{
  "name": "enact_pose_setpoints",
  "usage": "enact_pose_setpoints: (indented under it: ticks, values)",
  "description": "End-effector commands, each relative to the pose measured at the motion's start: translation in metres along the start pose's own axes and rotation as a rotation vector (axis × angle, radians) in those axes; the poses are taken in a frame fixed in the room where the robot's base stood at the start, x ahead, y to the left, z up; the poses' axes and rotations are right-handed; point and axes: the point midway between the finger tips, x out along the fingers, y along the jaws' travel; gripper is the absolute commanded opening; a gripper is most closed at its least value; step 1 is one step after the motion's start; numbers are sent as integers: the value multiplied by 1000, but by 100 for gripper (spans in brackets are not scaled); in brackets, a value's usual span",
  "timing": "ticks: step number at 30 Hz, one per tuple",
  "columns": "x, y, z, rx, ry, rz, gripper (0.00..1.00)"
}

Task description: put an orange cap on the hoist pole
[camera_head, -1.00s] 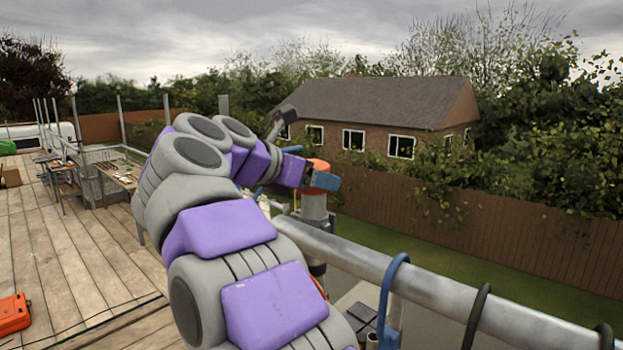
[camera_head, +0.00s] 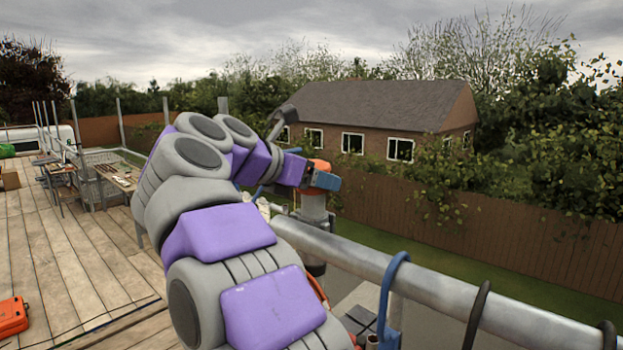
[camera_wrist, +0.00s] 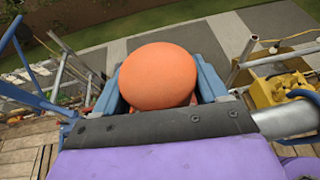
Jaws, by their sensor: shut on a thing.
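An orange cap (camera_wrist: 158,76) with a rounded top sits between the two blue fingers of my gripper (camera_wrist: 160,85) in the wrist view, and the gripper is shut on it. In the head view the orange cap (camera_head: 320,166) shows behind my gripper (camera_head: 322,180), at the top of the grey hoist pole (camera_head: 313,207). The cap appears to be over the pole's top end, but the fingers hide part of it, so I cannot tell how far down it sits. In the wrist view the cap hides the pole top.
A metal guard rail (camera_head: 440,292) with a blue hook (camera_head: 390,290) and black loops runs to the right. A yellow device (camera_wrist: 278,90) is right of the cap. An orange case (camera_head: 13,316) lies on the wooden deck (camera_head: 50,250). A workbench (camera_head: 122,180) stands farther back.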

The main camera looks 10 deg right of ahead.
Motion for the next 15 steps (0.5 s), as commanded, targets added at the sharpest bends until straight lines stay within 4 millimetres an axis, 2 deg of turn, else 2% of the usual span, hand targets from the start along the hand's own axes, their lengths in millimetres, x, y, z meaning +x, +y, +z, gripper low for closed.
enact_pose_setpoints:
  ticks: [15]
  values:
    - [4, 0, -9, -1, 0, 0, 14]
